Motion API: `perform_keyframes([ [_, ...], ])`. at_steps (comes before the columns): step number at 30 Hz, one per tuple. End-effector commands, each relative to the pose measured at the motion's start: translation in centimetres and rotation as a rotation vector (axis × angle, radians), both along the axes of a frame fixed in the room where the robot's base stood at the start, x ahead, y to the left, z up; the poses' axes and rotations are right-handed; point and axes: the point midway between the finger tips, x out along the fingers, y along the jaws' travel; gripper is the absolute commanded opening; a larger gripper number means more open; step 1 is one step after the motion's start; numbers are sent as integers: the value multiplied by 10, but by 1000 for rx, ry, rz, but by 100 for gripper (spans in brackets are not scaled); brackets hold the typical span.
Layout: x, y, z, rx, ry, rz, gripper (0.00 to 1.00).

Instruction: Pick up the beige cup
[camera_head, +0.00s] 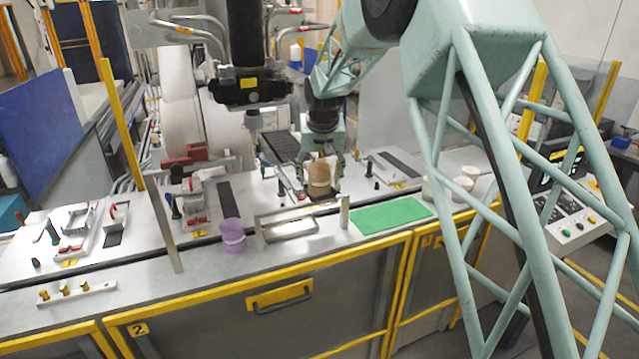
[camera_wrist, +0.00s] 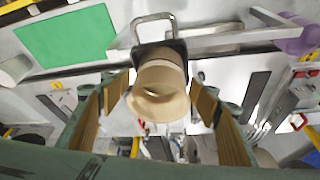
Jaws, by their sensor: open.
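The beige cup (camera_head: 319,182) stands on a small dark base on the workbench, below my gripper (camera_head: 322,165). In the wrist view the cup (camera_wrist: 160,76) is in the middle, with its round mouth toward the camera. My gripper (camera_wrist: 160,97) is open. One finger is at each side of the cup, with a visible gap on the right; contact on the left side cannot be told.
A green mat (camera_head: 391,215) lies to the right on the bench, with several pale cups (camera_head: 463,184) beyond it. A purple cup (camera_head: 232,235) stands at the left. A metal frame (camera_head: 290,227) stands in front of the beige cup.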

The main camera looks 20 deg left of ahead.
Motion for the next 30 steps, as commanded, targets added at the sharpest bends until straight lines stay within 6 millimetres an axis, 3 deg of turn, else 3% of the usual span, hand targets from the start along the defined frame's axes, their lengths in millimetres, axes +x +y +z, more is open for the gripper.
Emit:
perform_keyframes([
  [19,1,0,-2,0,-1,0,56],
  [27,1,0,-2,0,-1,0,31],
  [30,1,0,-2,0,-1,0,30],
])
